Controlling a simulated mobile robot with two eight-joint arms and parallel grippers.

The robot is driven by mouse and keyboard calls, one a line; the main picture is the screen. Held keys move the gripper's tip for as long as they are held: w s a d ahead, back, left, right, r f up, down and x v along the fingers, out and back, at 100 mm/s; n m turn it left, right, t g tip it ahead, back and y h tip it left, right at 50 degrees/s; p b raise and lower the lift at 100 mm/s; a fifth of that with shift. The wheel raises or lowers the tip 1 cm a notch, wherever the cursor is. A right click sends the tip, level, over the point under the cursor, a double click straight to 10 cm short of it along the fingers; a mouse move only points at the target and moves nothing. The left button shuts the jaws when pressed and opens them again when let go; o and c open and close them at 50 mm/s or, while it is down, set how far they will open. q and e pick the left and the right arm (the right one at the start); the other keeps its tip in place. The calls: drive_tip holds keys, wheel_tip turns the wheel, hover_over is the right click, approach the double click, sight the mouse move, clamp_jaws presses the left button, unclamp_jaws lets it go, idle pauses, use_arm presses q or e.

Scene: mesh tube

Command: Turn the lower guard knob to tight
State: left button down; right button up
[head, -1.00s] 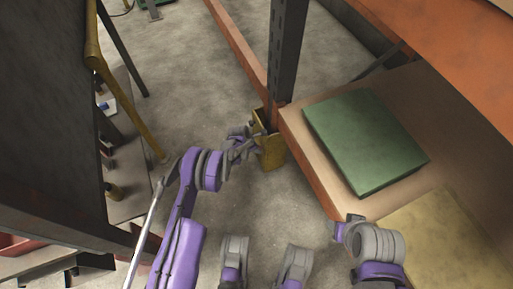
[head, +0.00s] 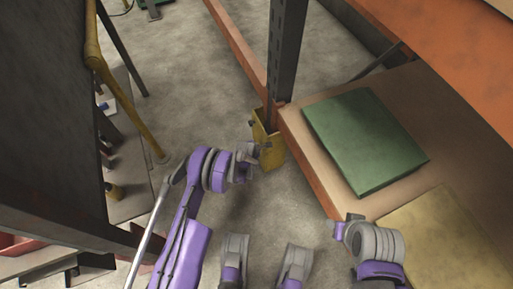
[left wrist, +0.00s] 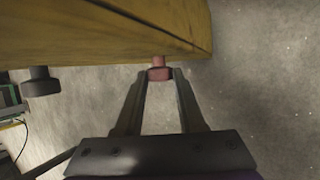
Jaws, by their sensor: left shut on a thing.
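The yellow guard (head: 272,151) stands on the floor around the foot of a dark rack upright. In the left wrist view its yellow face (left wrist: 110,35) fills the top, with a reddish knob (left wrist: 159,73) on a short stem and a dark knob (left wrist: 41,82) further left. My left gripper (head: 256,152) is at the guard's left side. In the left wrist view its fingertips (left wrist: 160,75) are closed on the sides of the reddish knob. I cannot read any tightness mark. My right gripper (head: 338,229) is near the shelf's front edge, away from the guard; its fingers are not clear.
A wooden shelf with an orange edge (head: 318,175) is right of the guard, carrying a green box (head: 365,142). A dark panel (head: 50,110) and a yellow rail (head: 125,95) stand on the left. Grey floor (head: 190,90) is open between them.

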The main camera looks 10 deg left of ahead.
use_arm(q)
drive_tip(key=shift+s+d+f+m+t+y, duration=0.15)
drive_tip(key=shift+t+y, duration=0.25)
drive_tip(key=shift+t, duration=0.2)
drive_tip(key=shift+s+a+m+t+y, duration=0.15)
drive_tip(key=shift+t+y, duration=0.25)
drive_tip(key=shift+t, duration=0.2)
drive_tip(key=shift+w+d, duration=0.1)
drive_tip(key=c, duration=0.5)
unclamp_jaws()
drive_tip(key=p+v, duration=0.2)
drive_tip(key=v, duration=0.8)
drive_tip(key=shift+s, duration=0.4)
drive_tip(key=shift+w, duration=0.1)
